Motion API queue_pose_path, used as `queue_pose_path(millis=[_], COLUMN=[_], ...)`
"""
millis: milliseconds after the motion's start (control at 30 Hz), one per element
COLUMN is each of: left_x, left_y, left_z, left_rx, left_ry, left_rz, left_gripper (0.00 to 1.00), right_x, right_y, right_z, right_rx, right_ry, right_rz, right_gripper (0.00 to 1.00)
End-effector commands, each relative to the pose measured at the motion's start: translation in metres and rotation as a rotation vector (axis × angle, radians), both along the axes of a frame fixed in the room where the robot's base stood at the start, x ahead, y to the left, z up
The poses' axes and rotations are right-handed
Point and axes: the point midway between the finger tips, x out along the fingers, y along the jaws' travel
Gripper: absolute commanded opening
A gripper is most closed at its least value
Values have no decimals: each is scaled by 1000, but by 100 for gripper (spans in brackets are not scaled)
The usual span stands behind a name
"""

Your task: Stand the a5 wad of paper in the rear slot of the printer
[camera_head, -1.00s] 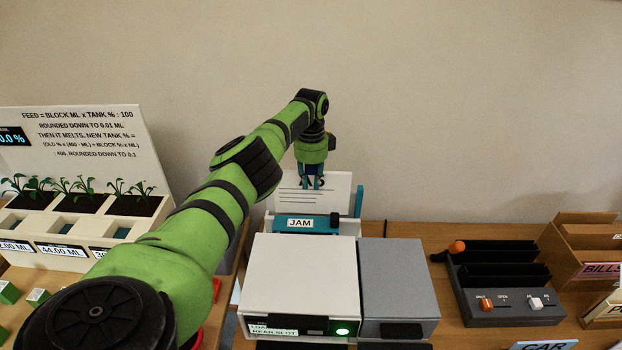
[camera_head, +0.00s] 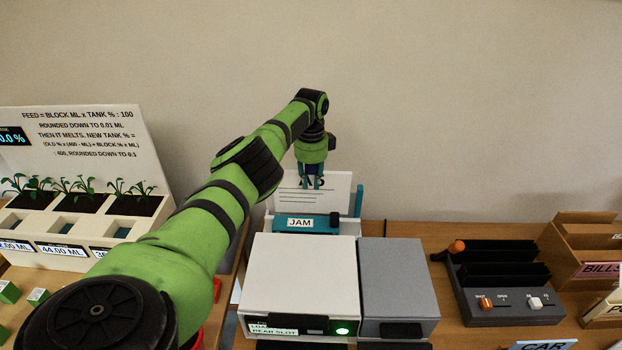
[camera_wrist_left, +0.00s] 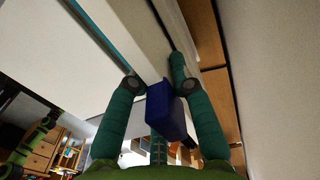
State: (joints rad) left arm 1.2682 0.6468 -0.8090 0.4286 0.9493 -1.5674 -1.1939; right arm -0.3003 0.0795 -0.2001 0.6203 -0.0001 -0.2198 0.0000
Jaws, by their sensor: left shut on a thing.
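The printer (camera_head: 300,270) has a white top, a grey right side and a lit green lamp. Behind it is a teal part (camera_head: 292,223) labelled JAM. A white printed sheet (camera_head: 340,196) stands upright behind the teal part. I cannot tell whether it is the a5 wad or how deep its lower edge sits. My left gripper (camera_head: 312,184) points down in front of the sheet's upper part. Whether block and sheet are joined is unclear. My right gripper is not visible.
A planter (camera_head: 75,225) with seedlings and a sign (camera_head: 75,140) stands at the left. A dark switch box (camera_head: 500,285) and a cardboard BILLS bin (camera_head: 580,250) are at the right. The wall is close behind. Some bare wooden table (camera_head: 455,315) lies right of the printer.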

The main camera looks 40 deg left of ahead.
Motion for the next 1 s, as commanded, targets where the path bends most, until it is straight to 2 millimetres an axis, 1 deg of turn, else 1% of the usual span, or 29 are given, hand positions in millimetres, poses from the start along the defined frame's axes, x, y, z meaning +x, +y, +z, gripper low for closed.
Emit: queue_pose_path(millis=[167,933,1000], left_x=[0,0,0], left_y=[0,0,0], left_z=[-4,-35,-33], left_rx=[0,0,0], left_ry=[-1,-1,-2], left_rz=[0,1,1], left_gripper=[0,0,0], right_x=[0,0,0], right_y=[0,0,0], right_z=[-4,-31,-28], right_rx=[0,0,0], right_ry=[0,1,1], right_rz=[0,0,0], right_gripper=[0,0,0])
